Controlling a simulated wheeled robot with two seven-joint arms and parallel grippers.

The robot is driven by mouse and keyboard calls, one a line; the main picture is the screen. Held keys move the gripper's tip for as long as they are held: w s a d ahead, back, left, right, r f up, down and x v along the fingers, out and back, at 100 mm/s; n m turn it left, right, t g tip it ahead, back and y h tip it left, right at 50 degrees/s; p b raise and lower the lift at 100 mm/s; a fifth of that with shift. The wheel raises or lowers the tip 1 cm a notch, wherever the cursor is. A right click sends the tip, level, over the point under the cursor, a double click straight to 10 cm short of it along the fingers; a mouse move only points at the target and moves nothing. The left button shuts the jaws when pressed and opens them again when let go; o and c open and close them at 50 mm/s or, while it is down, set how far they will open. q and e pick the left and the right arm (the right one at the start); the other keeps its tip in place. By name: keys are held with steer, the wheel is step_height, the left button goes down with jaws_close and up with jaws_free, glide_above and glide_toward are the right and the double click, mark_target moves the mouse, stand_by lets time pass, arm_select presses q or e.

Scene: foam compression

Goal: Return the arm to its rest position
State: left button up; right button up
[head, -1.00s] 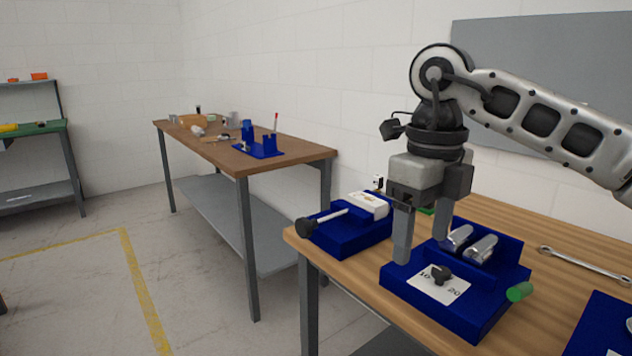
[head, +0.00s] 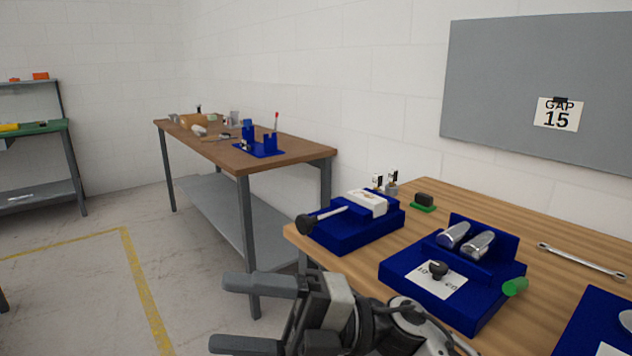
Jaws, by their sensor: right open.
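My right gripper (head: 256,313) is low in the view, in front of the near wooden table (head: 560,285) and left of its front corner. Its two grey fingers point left and stand apart, with nothing between them. Its arm comes in from the bottom edge and is mostly out of the picture. The blue fixture (head: 405,283) with two metal rollers, a black knob and a numbered white card stands on the table, clear of the gripper. My left gripper is not in view.
A blue vise-like device (head: 352,237) with a black-ended handle stands at the table's left corner. Behind it is a dark block on a green pad (head: 423,205). A wrench (head: 582,261) lies at right. A "GAP 15" card (head: 557,115) hangs on the grey board. Floor at left is clear.

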steer(key=w+d+f+m+t+h, duration=0.3)
steer(key=d+f+m+t+h, duration=0.35)
steer(key=f+m+t, duration=0.6)
steer(key=w+d+f+m+t+h, duration=0.2)
steer(key=d+f+m+t+h, duration=0.45)
steer(key=m, duration=1.05)
steer(key=s+d+f+m+g+h, duration=0.2)
steer(key=s+d+f+m, duration=0.1)
steer(key=s+f, duration=0.3)
steer(key=s+d+f+m+g+h, duration=0.2)
steer(key=s+d+f, duration=0.4)
steer(key=f, duration=0.3)
steer(key=shift+s+f+m+g+h, duration=0.35)
steer(key=shift+s+m, duration=0.2)
steer(key=shift+m, duration=0.2)
